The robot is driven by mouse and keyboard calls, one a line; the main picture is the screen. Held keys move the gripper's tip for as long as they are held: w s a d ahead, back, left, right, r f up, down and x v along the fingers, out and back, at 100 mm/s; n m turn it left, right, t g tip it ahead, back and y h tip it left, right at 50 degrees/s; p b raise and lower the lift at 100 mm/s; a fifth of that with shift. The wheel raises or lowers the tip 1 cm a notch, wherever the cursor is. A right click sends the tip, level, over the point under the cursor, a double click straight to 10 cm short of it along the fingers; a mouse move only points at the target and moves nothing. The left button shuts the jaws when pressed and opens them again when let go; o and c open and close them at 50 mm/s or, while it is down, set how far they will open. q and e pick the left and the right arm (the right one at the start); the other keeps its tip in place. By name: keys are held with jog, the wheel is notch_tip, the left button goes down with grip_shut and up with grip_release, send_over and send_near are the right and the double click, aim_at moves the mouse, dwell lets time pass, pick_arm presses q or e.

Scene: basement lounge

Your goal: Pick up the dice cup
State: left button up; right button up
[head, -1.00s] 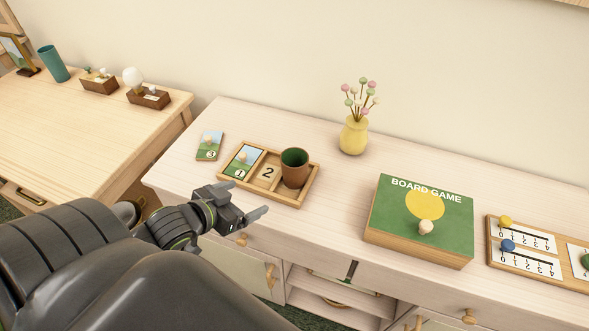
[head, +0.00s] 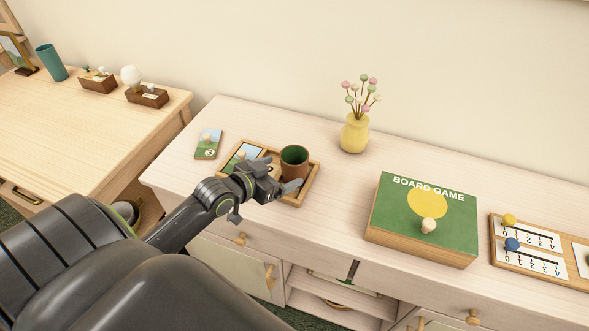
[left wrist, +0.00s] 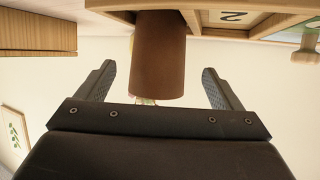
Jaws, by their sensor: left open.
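The dice cup (head: 294,160) is brown with a green inside. It stands upright in the right compartment of a wooden tray (head: 312,186) on the sideboard. My left gripper (head: 281,173) is open at the near left side of the cup and hides part of the tray. In the left wrist view, the picture is upside down and the cup (left wrist: 158,55) shows between the two open fingers of my left gripper (left wrist: 158,85), with a gap on each side. My right gripper is not in view.
A green board game box (head: 420,215) with a small peg on top lies to the right. A yellow vase (head: 354,135) stands behind. A card (head: 208,144) lies left of the tray. The sideboard (head: 335,200) is clear between tray and box.

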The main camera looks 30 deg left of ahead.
pick_arm(q)
jog(key=shift+r+p+x, duration=0.15)
jog(key=shift+p+x, duration=0.1)
jog(key=shift+x, duration=1.25)
jog(key=shift+r+p+x, duration=0.1)
jog(key=shift+p+x, duration=0.1)
jog(key=shift+x, duration=1.25)
jog(key=shift+w+d, duration=0.1)
